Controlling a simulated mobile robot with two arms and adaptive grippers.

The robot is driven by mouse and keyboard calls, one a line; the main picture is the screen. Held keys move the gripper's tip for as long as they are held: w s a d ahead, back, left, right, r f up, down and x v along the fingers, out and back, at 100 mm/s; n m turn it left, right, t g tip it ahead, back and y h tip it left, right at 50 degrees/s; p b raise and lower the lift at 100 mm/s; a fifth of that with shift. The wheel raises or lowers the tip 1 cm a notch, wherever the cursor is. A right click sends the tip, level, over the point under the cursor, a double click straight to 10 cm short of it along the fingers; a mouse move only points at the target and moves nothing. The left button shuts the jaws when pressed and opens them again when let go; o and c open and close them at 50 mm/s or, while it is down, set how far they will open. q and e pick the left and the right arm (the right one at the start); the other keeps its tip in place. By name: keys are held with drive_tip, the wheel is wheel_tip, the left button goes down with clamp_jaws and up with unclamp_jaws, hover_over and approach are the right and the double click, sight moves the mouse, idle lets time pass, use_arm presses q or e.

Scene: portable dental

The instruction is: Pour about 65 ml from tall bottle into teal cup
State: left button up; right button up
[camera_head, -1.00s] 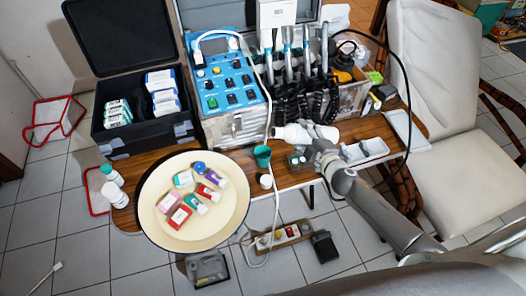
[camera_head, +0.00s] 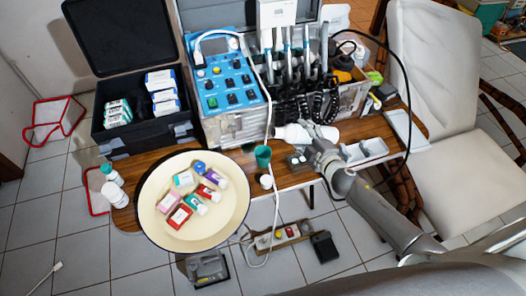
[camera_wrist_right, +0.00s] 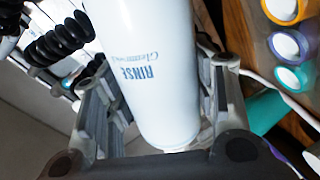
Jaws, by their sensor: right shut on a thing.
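The tall bottle (camera_head: 291,134) is white and lies nearly horizontal in the head view, above the table. In the right wrist view the bottle (camera_wrist_right: 152,65) shows blue "RINSE" lettering and sits between the fingers. My right gripper (camera_head: 314,139) is shut on it. The teal cup (camera_head: 263,156) stands upright on the table, below and left of the bottle's left end. A teal piece, probably the cup (camera_wrist_right: 264,111), shows partly behind a finger in the right wrist view. No liquid stream is visible, and the cup's contents are too small to tell. My left gripper is not in view.
A round cream tray (camera_head: 160,226) holds several small bottles and boxes at the left. A blue control unit (camera_head: 222,82) and instrument rack (camera_head: 300,100) stand behind. A cable (camera_head: 276,195) hangs close beside the cup. A small white-topped jar (camera_head: 266,182) stands in front of it.

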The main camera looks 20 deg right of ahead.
sight(296, 127)
drive_tip(key=shift+r, duration=0.15)
drive_tip(key=r+m+p, duration=0.1)
drive_tip(key=a+r+m+p, duration=0.1)
drive_tip(key=r, duration=0.1)
drive_tip(key=a+r+m+y+p, duration=0.1)
drive_tip(key=r+p, duration=0.1)
drive_tip(key=shift+a+r+m+t+y, duration=0.15)
drive_tip(key=shift+a+m+y, duration=0.05)
drive_tip(key=shift+m, duration=0.35)
drive_tip(key=shift+a+r+m+t+y, duration=0.15)
drive_tip(key=shift+m+y, duration=0.05)
drive_tip(key=shift+m, duration=0.35)
drive_tip(key=m, duration=0.2)
drive_tip(key=shift+d+r+m+y+p, duration=0.1)
drive_tip(key=shift+r+m+y+p, duration=0.2)
drive_tip(key=shift+y, duration=0.1)
drive_tip(key=m, duration=0.1)
drive_tip(key=m+t, duration=0.1)
drive_tip(key=m+b, duration=0.1)
drive_tip(key=shift+a+m, duration=0.25)
drive_tip(key=shift+m, duration=0.15)
idle(1.3)
